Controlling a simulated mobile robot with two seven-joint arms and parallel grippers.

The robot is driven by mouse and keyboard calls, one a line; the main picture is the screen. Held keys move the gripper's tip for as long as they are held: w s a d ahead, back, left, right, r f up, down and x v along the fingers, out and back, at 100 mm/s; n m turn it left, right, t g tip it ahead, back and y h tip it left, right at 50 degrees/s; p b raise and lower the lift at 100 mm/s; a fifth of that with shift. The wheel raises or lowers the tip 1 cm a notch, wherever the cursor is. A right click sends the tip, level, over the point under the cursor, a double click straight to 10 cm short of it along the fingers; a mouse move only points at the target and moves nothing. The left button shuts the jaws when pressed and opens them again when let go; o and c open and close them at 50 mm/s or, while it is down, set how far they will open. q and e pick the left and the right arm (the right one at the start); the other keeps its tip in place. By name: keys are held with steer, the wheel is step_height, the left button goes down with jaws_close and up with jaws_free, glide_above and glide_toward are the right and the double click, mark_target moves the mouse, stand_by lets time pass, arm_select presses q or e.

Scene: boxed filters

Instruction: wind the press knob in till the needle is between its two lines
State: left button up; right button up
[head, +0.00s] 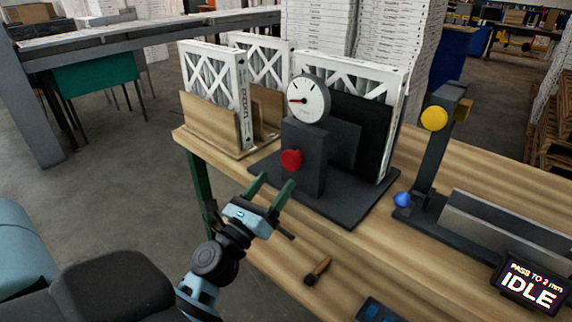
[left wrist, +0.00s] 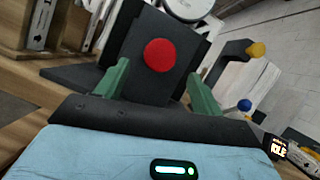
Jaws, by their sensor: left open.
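The red press knob (head: 291,160) sits on the front of a dark press block (head: 303,175). Above it is a round white dial (head: 308,99) with a red needle pointing left; its two lines are too small to make out. My left gripper (head: 273,186) is open and empty, with green fingers just short of the knob and apart from it. In the left wrist view the knob (left wrist: 160,55) shows between and beyond the two fingers (left wrist: 160,85). The dial is cut off at the top there. My right gripper is not in view.
White boxed filters (head: 212,72) stand in a wooden holder at the left of the bench. A dark stand with a yellow knob (head: 434,118) and a blue knob (head: 402,200) is at right. A small brush-like tool (head: 317,270) and an IDLE display (head: 532,284) are near the front edge.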

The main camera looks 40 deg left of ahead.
mark_target(289, 164)
arm_select(q)
steer(key=p+x, duration=0.1)
steer(key=x, duration=0.4)
steer(key=shift+r, duration=0.15)
steer(key=shift+w, duration=0.55)
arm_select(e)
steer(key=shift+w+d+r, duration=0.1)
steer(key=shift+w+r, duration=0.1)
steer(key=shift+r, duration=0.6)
arm_select(q)
steer(key=c, duration=1)
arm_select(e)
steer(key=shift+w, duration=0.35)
arm_select(q)
steer(key=shift+m, duration=0.3)
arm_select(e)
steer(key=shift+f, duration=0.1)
